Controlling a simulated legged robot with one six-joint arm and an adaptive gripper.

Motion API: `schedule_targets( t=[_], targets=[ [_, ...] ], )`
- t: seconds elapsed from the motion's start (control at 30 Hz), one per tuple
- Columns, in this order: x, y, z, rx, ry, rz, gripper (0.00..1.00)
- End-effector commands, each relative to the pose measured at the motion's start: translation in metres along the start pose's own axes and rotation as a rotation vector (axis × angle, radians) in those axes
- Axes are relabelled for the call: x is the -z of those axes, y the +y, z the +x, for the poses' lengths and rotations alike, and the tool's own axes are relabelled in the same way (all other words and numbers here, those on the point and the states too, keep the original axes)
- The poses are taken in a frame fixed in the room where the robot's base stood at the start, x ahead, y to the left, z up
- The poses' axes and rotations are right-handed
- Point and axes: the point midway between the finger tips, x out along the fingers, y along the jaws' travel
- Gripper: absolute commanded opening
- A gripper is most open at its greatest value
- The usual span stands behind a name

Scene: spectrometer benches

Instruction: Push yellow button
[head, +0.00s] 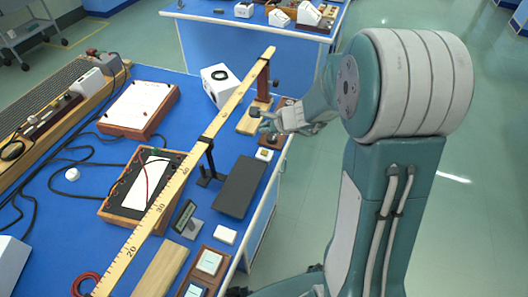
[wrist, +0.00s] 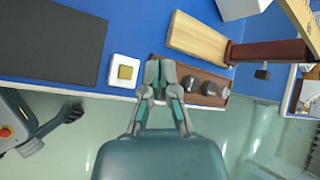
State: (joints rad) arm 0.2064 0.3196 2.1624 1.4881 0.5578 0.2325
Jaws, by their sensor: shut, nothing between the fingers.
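The yellow button (wrist: 125,72) is a small square set in a white square plate near the bench edge. It also shows in the head view (head: 264,154), below my gripper in the picture. My gripper (wrist: 160,72) is shut and empty. In the wrist view its fingertips are a little right of the button's white plate, apart from it, and overlap the left end of a brown wooden base in the picture. In the head view my gripper (head: 262,126) is over the right edge of the blue bench. I cannot tell its exact height above the surface.
The brown base (wrist: 213,79) carries several dark knobs right of my fingertips. A dark flat plate (head: 240,188) lies near the button. A long wooden ruler (head: 183,168) on stands crosses the bench. A white box (head: 220,84) stands behind. Open floor lies right of the bench.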

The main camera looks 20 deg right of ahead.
Motion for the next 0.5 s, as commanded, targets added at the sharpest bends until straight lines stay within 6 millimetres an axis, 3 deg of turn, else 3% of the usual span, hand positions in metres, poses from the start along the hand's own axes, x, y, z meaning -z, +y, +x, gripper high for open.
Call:
schedule_targets(
  t=[0.5],
  targets=[
    [0.035,0.033,0.044,-0.003,-0.002,0.004,0.00]
  ],
)
